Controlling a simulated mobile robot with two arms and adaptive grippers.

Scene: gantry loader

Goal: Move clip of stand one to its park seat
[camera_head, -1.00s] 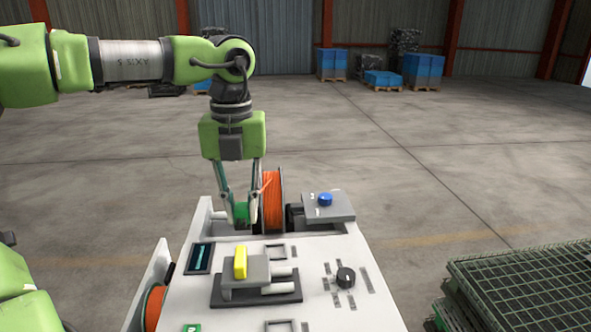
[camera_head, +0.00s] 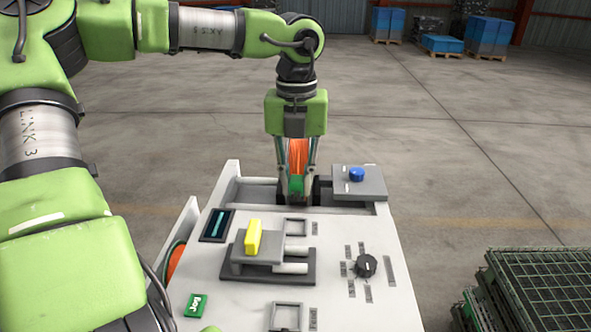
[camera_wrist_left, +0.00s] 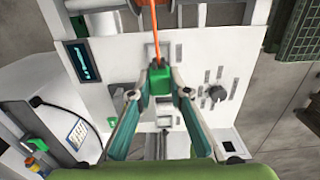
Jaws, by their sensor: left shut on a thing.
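My left gripper (camera_head: 297,190) points down at the back edge of a white machine panel (camera_head: 340,230). It is shut on a small green clip (camera_head: 296,184), which also shows between the fingertips (camera_wrist_left: 160,90) in the left wrist view (camera_wrist_left: 160,79). An orange spool (camera_head: 298,155) stands behind the fingers in the head view and is partly hidden by them. An orange strand (camera_wrist_left: 153,30) runs up from the clip in the left wrist view. Square frames lie on the panel, one (camera_head: 296,227) near the middle and one (camera_head: 285,316) near the front; I cannot tell which is the park seat.
A grey block with a yellow handle (camera_head: 253,236) stands on the panel. A black knob (camera_head: 366,265), a dark display (camera_head: 216,225) and a grey box with a blue button (camera_head: 356,174) are nearby. Green wire crates (camera_head: 545,285) stand at the right.

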